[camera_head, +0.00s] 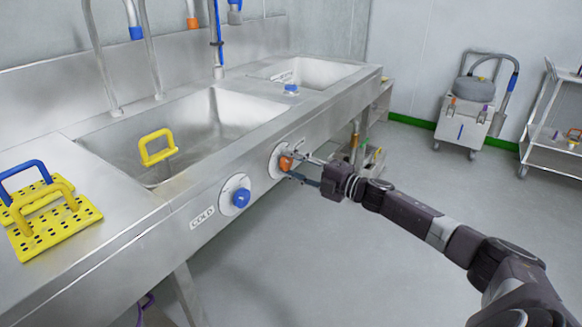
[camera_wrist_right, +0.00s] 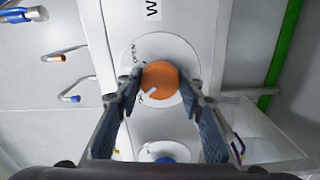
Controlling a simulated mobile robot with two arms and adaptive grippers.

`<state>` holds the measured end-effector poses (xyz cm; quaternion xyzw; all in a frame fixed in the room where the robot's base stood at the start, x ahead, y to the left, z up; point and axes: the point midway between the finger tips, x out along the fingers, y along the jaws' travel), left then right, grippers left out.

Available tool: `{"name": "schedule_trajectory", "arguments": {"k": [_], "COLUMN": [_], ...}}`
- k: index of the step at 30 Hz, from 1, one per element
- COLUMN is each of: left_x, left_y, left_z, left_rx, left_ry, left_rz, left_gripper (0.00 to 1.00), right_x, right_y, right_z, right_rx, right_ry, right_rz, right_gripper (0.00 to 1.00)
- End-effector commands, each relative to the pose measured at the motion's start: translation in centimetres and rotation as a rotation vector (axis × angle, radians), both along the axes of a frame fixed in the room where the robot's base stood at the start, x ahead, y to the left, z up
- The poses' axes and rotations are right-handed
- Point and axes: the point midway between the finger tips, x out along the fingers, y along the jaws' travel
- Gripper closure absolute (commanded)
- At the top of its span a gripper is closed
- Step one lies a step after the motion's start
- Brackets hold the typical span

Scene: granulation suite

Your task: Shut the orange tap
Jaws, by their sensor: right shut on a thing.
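The orange tap (camera_head: 285,163) is a round knob on a white dial on the front panel of the steel sink unit. In the right wrist view the knob (camera_wrist_right: 160,77) sits between the two fingers, with a white pointer mark at its lower left and the word OPEN at the dial's upper left. My right gripper (camera_head: 291,167) is shut on the orange tap, one finger on each side; it also shows in the right wrist view (camera_wrist_right: 160,90). My left gripper is not in view.
A blue tap (camera_head: 241,198) with a COLD label is on the same panel, to the left. A yellow-handled item (camera_head: 157,147) is in the large basin. Yellow perforated plates (camera_head: 60,228) lie on the left counter. A wheeled machine (camera_head: 470,115) and cart (camera_head: 555,138) stand beyond open floor.

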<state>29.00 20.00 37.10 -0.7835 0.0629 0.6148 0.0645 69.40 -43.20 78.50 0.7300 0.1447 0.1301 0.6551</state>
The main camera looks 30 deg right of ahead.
Motion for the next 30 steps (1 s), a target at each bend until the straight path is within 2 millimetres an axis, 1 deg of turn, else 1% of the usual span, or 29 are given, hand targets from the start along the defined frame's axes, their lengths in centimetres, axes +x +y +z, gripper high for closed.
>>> {"name": "schedule_trajectory", "arguments": {"k": [3, 9, 24, 25, 30], "left_x": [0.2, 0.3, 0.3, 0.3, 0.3], "left_y": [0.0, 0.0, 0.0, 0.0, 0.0], "left_z": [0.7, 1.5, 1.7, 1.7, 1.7], "left_rx": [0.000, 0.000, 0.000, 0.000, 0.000], "left_ry": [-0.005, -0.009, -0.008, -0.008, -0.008], "left_rz": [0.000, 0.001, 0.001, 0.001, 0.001], "left_gripper": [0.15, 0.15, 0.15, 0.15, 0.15], "right_x": [0.0, 0.0, 0.0, 0.0, 0.0], "right_y": [0.1, 0.1, 0.1, 0.1, 0.1], "right_z": [-0.2, -0.2, -0.2, -0.2, -0.1], "right_rx": [-0.049, -0.099, -0.117, -0.117, -0.115], "right_ry": [-0.018, -0.039, -0.046, -0.046, -0.046], "right_rz": [0.002, 0.002, 0.003, 0.003, 0.002], "right_gripper": [0.89, 0.89, 0.89, 0.64, 0.47]}}
